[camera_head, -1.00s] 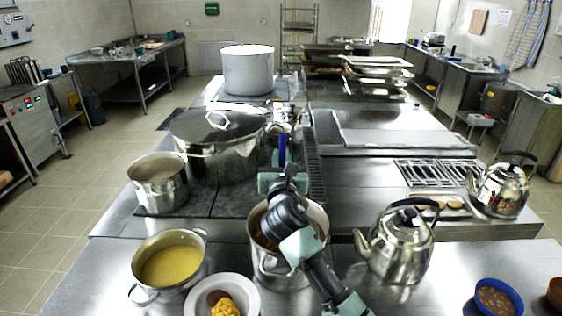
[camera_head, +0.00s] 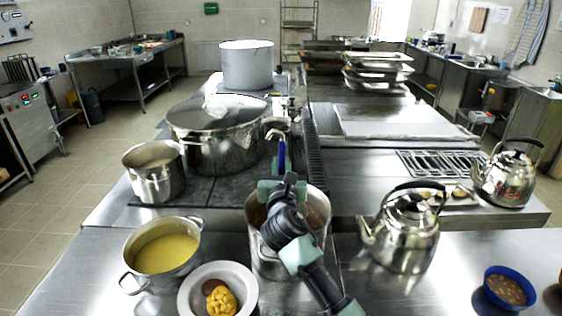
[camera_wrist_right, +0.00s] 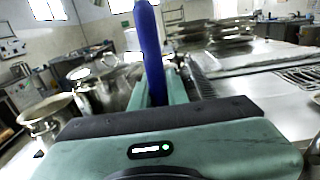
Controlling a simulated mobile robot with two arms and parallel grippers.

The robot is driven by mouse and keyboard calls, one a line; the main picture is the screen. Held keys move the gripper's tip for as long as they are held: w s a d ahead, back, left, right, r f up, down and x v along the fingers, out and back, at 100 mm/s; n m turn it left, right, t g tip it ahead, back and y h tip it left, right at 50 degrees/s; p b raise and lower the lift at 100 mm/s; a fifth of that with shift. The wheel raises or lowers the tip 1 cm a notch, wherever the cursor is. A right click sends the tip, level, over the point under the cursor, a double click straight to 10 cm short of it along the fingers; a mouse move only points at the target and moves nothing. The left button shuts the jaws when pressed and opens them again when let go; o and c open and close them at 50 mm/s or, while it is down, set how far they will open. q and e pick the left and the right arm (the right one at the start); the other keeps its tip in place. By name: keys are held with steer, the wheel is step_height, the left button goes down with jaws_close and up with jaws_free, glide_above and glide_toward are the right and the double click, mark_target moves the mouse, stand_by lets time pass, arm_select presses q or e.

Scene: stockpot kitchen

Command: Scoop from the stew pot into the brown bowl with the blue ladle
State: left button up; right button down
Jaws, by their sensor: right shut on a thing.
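My right gripper (camera_head: 282,185) is shut on the blue handle of the ladle (camera_head: 282,155) and holds it upright. The blue handle (camera_wrist_right: 150,50) also rises between the jaws in the right wrist view. The ladle's lower end is hidden behind my gripper and arm. A steel pot with brown stew (camera_head: 318,215) stands directly below the gripper, its middle covered by my arm. Whether the ladle touches the stew cannot be seen. A sliver of the brown bowl (camera_head: 554,298) shows at the right edge of the head view. My left gripper is not in view.
A blue bowl of stew (camera_head: 507,288) is at lower right. The counter between kettle and blue bowl is clear.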

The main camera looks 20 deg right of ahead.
mark_target(267, 140)
steer(key=shift+f+b, duration=2.3)
steer(key=shift+f, duration=1.9)
steer(key=shift+a, duration=0.1)
steer(key=shift+w+a+r+n, duration=0.15)
steer(key=shift+a+r+n, duration=0.4)
steer(key=shift+r, duration=2.15)
steer(key=shift+w+a+r+n, duration=0.15)
steer(key=shift+a+r+n, duration=0.35)
steer(key=shift+r, duration=2.15)
steer(key=shift+w+a+r+n, duration=0.15)
steer(key=shift+a+r+n, duration=0.4)
steer(key=shift+r, duration=2.15)
